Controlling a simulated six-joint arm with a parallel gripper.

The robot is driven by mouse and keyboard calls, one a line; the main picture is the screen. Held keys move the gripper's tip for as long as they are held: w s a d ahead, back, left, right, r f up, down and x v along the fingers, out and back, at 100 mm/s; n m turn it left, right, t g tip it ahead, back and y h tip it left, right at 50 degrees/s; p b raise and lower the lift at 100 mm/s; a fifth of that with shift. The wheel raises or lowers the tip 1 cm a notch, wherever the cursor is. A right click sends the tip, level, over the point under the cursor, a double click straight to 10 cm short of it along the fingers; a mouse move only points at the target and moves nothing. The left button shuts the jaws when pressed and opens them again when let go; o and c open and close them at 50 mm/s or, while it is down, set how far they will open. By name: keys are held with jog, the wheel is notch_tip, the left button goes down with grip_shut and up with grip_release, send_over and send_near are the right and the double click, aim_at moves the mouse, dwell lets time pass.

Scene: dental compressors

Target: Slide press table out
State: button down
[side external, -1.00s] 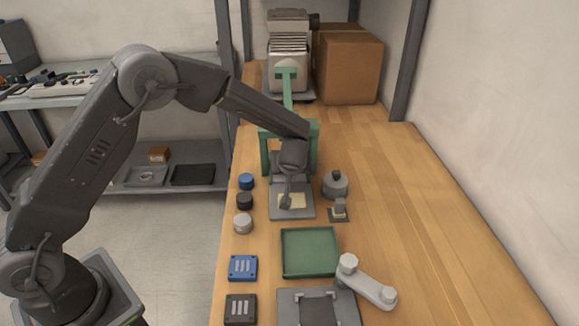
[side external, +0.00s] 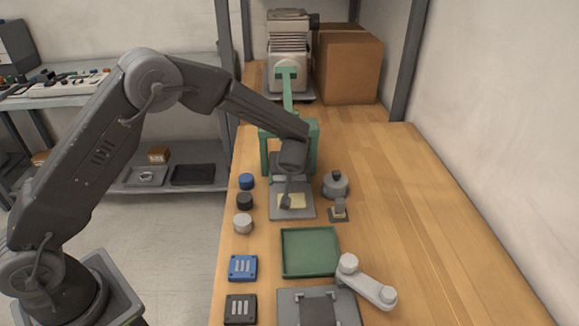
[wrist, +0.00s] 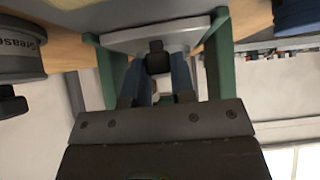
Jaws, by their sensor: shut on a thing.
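The press table (side external: 305,212) is a flat grey plate with a pale yellowish pad (side external: 298,201) on it. It lies at the front foot of the green press frame (side external: 265,152). My gripper (side external: 287,205) reaches down over the plate and hides part of it. In the wrist view the two fingers of my gripper (wrist: 157,72) are closed around a small dark knob (wrist: 157,50) at the grey plate's edge (wrist: 200,38). Green posts (wrist: 218,65) stand on both sides.
A grey grease can (side external: 335,185) and a small block on a base (side external: 339,210) stand to the right. Blue, black and silver caps (side external: 243,223) line the left edge. A green tray (side external: 310,252) and a grey fixture with a lever (side external: 367,283) are in front.

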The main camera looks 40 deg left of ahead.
jog(key=shift+s+d, duration=0.1)
jog(key=s+d, duration=0.8)
jog(key=c, duration=1)
grip_release()
jog(key=shift+o, duration=0.2)
jog(key=v, duration=1.3)
jog(key=shift+s+d+r, duration=0.2)
jog(key=shift+r, duration=0.1)
